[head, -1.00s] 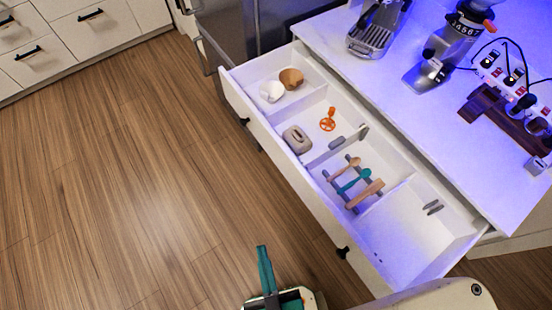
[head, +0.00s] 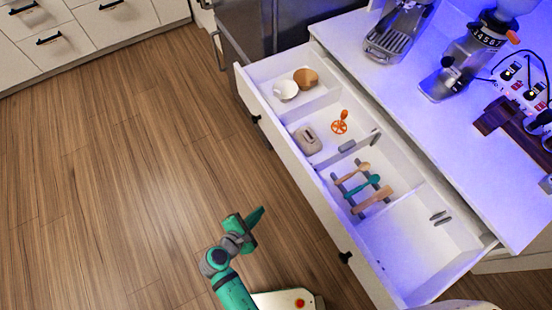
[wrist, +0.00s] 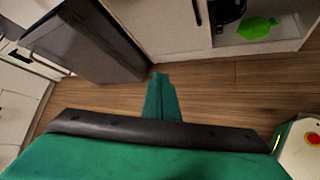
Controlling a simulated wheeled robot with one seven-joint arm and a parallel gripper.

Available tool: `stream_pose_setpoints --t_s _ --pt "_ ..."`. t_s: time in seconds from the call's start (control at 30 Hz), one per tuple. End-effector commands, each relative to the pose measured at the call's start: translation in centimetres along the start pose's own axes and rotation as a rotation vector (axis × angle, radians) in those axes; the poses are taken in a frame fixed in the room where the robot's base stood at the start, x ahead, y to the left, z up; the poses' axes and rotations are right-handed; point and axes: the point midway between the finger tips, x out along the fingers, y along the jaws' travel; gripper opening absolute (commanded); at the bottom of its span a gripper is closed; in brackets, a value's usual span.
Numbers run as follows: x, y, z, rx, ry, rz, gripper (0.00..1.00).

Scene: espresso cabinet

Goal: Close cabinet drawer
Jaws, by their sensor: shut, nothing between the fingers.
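The white cabinet drawer (head: 304,183) is pulled far out from under the counter in the head view. Its front panel faces the lower left and has black knobs or handles (head: 345,257). My gripper (head: 258,215) is over the floor in front of the drawer, to the left of the front panel and apart from it. Its green fingers are together, with nothing between them. In the wrist view the shut fingers (wrist: 160,95) point toward the floor and a pale cabinet front (wrist: 165,30).
The drawer holds a white cup (head: 285,90), a brown cup (head: 306,78), an orange item (head: 340,122), a grey-beige block (head: 306,139) and utensils on a rack (head: 372,199). The counter (head: 415,115) carries coffee gear. Wooden floor (head: 120,200) is clear to the left.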

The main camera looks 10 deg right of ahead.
Motion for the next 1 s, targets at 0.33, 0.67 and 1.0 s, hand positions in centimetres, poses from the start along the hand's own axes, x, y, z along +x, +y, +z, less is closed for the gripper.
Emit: stream_pose_setpoints --t_s 0.33,0.67,1.0 --pt "-3.6 11.6 5.2 -0.419 -0.503 -0.135 0.0" --pt "-8.6 15.9 7.5 -0.49 -0.723 -0.272 0.0" --pt "-6.0 15.5 10.4 -0.491 -0.733 -0.285 0.0"
